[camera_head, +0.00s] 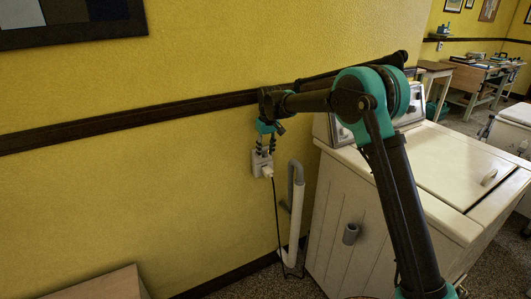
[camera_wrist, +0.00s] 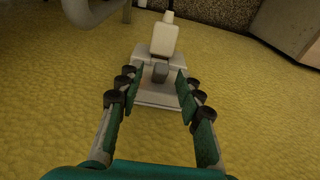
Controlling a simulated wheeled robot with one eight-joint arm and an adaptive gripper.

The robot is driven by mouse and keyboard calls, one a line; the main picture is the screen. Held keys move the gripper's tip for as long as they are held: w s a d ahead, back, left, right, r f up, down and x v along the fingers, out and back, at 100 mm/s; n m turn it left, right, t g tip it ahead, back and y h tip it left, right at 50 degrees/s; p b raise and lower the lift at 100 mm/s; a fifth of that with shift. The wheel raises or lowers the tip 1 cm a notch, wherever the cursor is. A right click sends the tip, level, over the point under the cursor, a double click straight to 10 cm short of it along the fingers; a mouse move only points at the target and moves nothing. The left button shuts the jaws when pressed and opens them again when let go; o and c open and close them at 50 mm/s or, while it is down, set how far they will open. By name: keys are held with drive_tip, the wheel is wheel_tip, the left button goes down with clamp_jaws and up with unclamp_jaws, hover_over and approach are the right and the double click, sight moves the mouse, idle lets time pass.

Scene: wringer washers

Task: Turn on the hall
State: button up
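A white wall outlet plate (camera_head: 261,161) is on the yellow wall, left of the washer. In the wrist view the plate (camera_wrist: 158,95) carries a small grey switch knob (camera_wrist: 160,72) and a white plug (camera_wrist: 164,40) in its socket. The plug (camera_head: 267,172) also shows in the head view, with a dark cord hanging down. My gripper (camera_head: 265,147) is in front of the plate. In the wrist view my gripper (camera_wrist: 159,84) is open, with one finger on each side of the knob and gaps between. Whether the knob is on or off, I cannot tell.
A white washer (camera_head: 375,200) with a closed lid stands right of the outlet. A grey and white drain hose (camera_head: 296,205) rises beside it. Dark trim (camera_head: 130,121) crosses the wall above. A wooden surface (camera_head: 105,285) is at the lower left. Desks stand at the far right.

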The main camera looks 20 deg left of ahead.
wheel_tip(320, 180, up, 11)
drive_tip(key=d, duration=0.1)
drive_tip(key=shift+s+r, duration=0.2)
drive_tip(key=shift+s, duration=0.25)
